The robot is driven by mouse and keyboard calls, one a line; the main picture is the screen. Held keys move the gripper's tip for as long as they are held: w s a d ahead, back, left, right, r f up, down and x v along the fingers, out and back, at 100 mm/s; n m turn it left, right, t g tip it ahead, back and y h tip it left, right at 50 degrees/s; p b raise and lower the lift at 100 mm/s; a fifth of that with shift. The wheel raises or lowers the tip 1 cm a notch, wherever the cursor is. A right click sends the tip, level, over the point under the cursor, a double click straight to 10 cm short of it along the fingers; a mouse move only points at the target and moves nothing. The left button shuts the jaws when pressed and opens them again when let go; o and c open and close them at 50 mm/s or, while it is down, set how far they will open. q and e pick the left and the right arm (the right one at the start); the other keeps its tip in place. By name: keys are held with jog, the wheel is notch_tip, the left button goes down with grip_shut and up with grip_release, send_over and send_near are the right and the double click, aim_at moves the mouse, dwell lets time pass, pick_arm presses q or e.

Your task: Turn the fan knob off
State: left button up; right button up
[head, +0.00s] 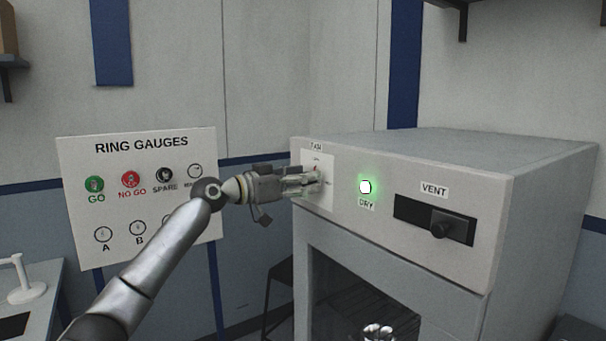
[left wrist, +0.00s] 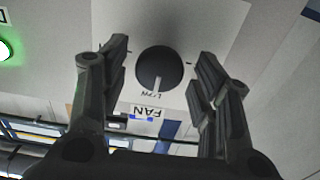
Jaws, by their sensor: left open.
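The fan knob (left wrist: 160,68) is a round dark knob on a white plate, seen upside down in the left wrist view. Its pale pointer line faces the word LOW, on the side of the FAN label (left wrist: 146,112). My left gripper (left wrist: 163,82) is open, with one finger on each side of the knob; I cannot tell whether they touch it. In the head view my left gripper (head: 316,181) is at the fan plate (head: 328,200) and mostly hides the knob. My right gripper is not in view.
The grey cabinet (head: 400,155) also carries a glowing green DRY light (head: 365,187) and a VENT slider (head: 440,229) to the right. A shiny object (head: 378,332) shows low in its dark opening.

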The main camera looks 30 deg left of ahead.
pick_arm(q)
jog(key=shift+c, duration=0.9)
jog(key=c, duration=0.8)
jog(key=shift+c, duration=0.2)
jog(key=shift+w+a+f+n+p, duration=0.1)
jog(key=shift+n+p, duration=2.15)
jog(key=shift+n, duration=2.2)
jog(key=shift+a+n+p, duration=0.1)
jog(key=shift+n+p, duration=2.1)
jog(key=shift+n, duration=2.25)
